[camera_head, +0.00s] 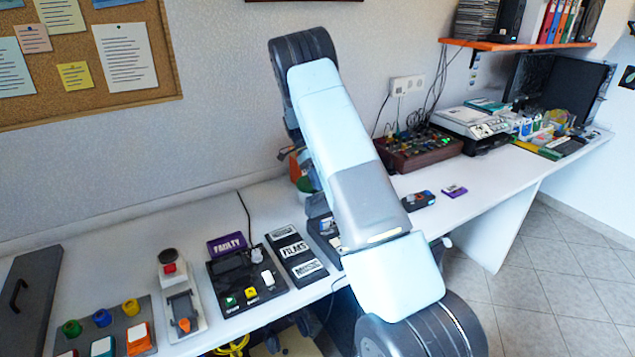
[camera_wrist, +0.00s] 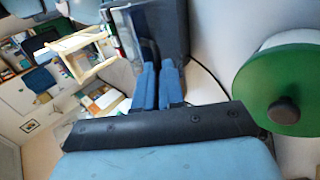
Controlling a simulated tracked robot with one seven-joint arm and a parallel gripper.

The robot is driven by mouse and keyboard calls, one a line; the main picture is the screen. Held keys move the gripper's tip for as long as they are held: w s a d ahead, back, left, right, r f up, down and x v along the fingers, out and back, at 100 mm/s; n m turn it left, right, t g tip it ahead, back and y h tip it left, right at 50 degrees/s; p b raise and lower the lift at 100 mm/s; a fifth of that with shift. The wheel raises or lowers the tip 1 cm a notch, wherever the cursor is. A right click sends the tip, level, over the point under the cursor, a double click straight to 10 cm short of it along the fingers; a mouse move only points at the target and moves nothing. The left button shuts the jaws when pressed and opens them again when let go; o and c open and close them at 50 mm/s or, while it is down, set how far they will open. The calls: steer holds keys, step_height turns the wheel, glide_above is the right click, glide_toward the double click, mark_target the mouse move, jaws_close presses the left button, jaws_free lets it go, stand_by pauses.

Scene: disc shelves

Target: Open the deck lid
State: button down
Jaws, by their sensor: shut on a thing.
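In the wrist view the two blue fingers of my gripper (camera_wrist: 157,76) are close together on the edge of a dark, glossy panel (camera_wrist: 144,32), which looks like the deck lid. A dark grey body (camera_wrist: 176,25) stands right beside it. How far the lid is tilted is hard to tell. In the head view my arm crosses the middle of the picture and hides my gripper and most of what is behind it. Part of a dark device (camera_head: 322,228) shows beside the arm on the desk; I cannot tell whether it is the deck.
A green disc with a dark knob (camera_wrist: 285,110) is close to the right of my gripper. On the desk (camera_head: 140,235) are a black switch panel (camera_head: 240,280), a labelled black box (camera_head: 297,257), a purple "FAULTY" tag (camera_head: 227,244) and a brown control box (camera_head: 425,150). Floor is clear at right.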

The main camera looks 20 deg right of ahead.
steer(key=shift+w+f, duration=0.45)
steer(key=shift+f, duration=0.2)
steer(key=c, duration=1.2)
jaws_free()
steer(key=shift+a+r, duration=0.1)
steer(key=shift+c, duration=0.2)
steer(key=shift+w, duration=0.1)
steer(key=v, duration=1.3)
steer(key=shift+w+r, duration=0.15)
steer(key=shift+w, duration=0.25)
